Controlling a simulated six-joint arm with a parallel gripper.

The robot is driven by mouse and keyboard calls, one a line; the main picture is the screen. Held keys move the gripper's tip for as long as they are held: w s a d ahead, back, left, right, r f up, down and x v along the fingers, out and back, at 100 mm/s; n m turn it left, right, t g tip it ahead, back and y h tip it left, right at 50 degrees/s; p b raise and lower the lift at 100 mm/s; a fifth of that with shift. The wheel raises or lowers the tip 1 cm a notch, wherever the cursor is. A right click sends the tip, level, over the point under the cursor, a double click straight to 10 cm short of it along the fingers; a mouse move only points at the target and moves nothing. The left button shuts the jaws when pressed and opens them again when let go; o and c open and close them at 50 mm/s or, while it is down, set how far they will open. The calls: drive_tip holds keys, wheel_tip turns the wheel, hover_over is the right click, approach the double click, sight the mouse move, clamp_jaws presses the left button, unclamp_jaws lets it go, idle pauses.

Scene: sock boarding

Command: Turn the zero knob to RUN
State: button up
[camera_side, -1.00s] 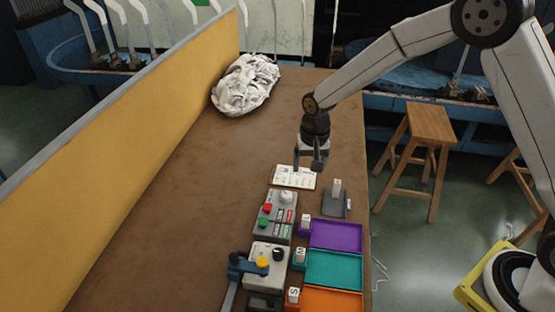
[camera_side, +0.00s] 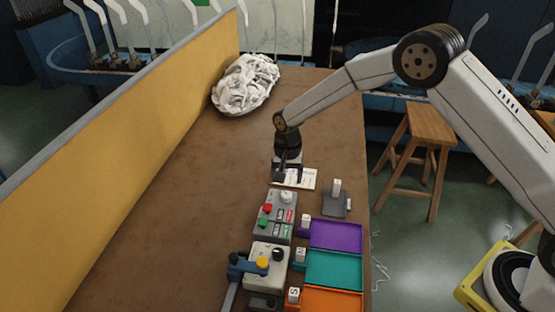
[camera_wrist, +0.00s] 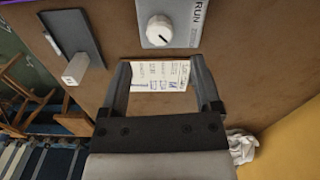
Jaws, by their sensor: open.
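A white knob (camera_wrist: 160,30) sits on a grey control box (camera_wrist: 182,35) with the word RUN printed beside it in the wrist view. A small pointer mark shows on the knob, but I cannot tell exactly which setting it marks. In the side view the white knob (camera_side: 286,197) is at the far end of the grey box (camera_side: 273,228), which also bears red and green buttons. My gripper (camera_side: 287,183) is open and empty, above the table just beyond the box and close to a printed card (camera_side: 305,178). In the wrist view the card lies between my fingers (camera_wrist: 160,66), with the knob beyond them.
A dark stand with a white block (camera_side: 336,187) is right of the card. Purple (camera_side: 336,236), teal (camera_side: 335,268) and orange (camera_side: 332,300) trays line the right edge. A nearer box has a black knob (camera_side: 278,254). White cloth (camera_side: 245,84) lies far back; the table's left is clear.

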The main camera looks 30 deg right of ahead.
sight(286, 194)
drive_tip(key=shift+f, duration=3.15)
clamp_jaws()
